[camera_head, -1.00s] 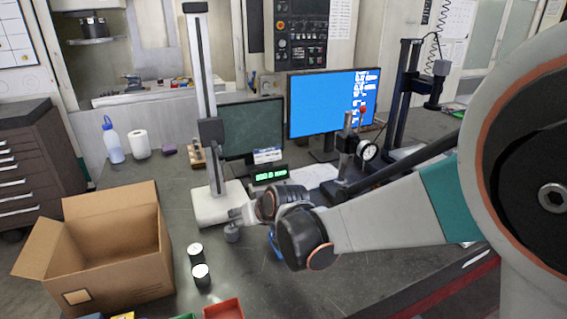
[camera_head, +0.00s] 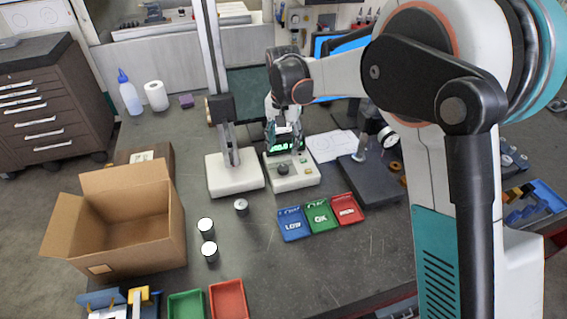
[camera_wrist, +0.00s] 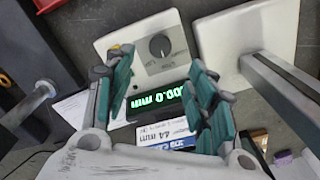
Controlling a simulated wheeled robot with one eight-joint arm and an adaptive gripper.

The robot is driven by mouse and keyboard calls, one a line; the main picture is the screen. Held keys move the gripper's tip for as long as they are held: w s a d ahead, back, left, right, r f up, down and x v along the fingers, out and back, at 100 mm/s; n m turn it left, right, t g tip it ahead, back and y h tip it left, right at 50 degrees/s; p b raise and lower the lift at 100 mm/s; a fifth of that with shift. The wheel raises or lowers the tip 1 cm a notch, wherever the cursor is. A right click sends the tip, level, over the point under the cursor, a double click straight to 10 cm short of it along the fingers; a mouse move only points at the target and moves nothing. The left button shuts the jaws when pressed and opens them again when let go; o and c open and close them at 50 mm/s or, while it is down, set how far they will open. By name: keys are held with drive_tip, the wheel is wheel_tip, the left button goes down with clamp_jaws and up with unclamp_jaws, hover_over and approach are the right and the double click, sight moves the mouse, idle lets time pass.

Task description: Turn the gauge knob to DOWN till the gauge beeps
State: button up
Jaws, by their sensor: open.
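The gauge's white box (camera_head: 305,180) stands on the bench, with a dark round knob (camera_head: 283,169) on its front panel and a green lit display (camera_head: 291,147) behind it. In the wrist view the dark knob (camera_wrist: 159,45) has a light pointer mark, and the display (camera_wrist: 158,97) ends in "00.0 mm". My gripper (camera_head: 284,128) hangs above the display end of the box. In the wrist view my gripper (camera_wrist: 160,60) is open and empty, its green-padded fingers on either side of the display and knob. The fingers do not visibly touch the knob.
A stand with a white base (camera_head: 235,180) is left of the gauge. Blue (camera_head: 292,224), green (camera_head: 321,215) and red (camera_head: 347,208) trays lie in front. A cardboard box (camera_head: 120,230) is at left.

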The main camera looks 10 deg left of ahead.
sight(283, 168)
wheel_tip(283, 168, down, 10)
drive_tip(key=shift+r+b, duration=0.1)
drive_tip(key=shift+b, duration=0.4)
drive_tip(key=c, duration=1.1)
